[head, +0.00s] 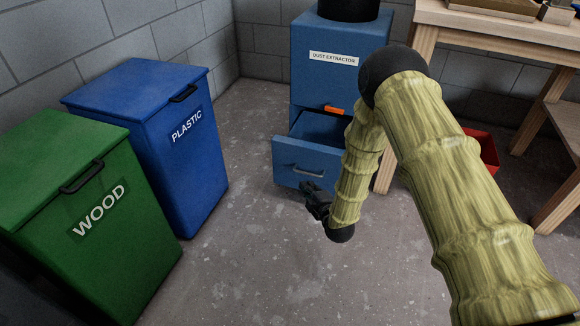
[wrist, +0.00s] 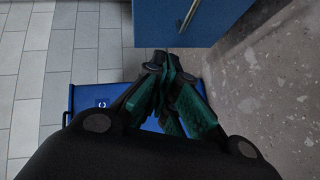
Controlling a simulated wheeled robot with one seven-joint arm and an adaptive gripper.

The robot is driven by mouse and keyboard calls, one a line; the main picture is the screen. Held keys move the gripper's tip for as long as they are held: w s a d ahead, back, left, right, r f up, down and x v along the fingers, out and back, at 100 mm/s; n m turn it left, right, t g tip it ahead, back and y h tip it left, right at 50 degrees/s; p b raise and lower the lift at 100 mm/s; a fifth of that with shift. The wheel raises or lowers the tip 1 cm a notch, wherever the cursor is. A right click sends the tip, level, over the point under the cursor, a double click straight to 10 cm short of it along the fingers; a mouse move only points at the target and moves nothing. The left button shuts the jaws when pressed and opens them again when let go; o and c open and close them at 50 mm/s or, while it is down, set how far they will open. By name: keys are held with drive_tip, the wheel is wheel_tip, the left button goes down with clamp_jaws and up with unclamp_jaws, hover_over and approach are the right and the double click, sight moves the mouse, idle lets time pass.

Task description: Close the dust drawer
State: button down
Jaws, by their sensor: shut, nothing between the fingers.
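The dust drawer (head: 298,175) stands pulled out of the lower part of the blue dust extractor cabinet (head: 318,82), and I can see into its open top. Its front has a grey handle (head: 300,170), which also shows in the wrist view (wrist: 188,15). My gripper (head: 308,188) is shut and empty, in front of the drawer's lower right part. In the wrist view its dark green fingers (wrist: 166,62) are together, with the tips close to the drawer front (wrist: 220,22). I cannot tell whether they touch it. My arm hides the drawer's right side.
A blue plastic bin (head: 150,125) and a green wood bin (head: 75,185) stand at the left. A wooden workbench (head: 490,33) is at the right, with a red container (head: 487,150) under it. The concrete floor (head: 240,255) in front is clear.

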drive_tip(key=w+a+n+t+y+b, duration=0.1)
drive_tip(key=w+a+n+t+b, duration=0.1)
drive_tip(key=w+a+n+b, duration=0.15)
drive_tip(key=b, duration=0.7)
approach(285, 146)
drive_tip(key=w+a, duration=0.2)
drive_tip(key=w, duration=0.1)
drive_tip(key=shift+w+f+y+b, duration=0.2)
drive_tip(key=shift+w+y+b, duration=0.15)
drive_tip(key=shift+w, duration=0.3)
drive_tip(key=shift+r, duration=0.1)
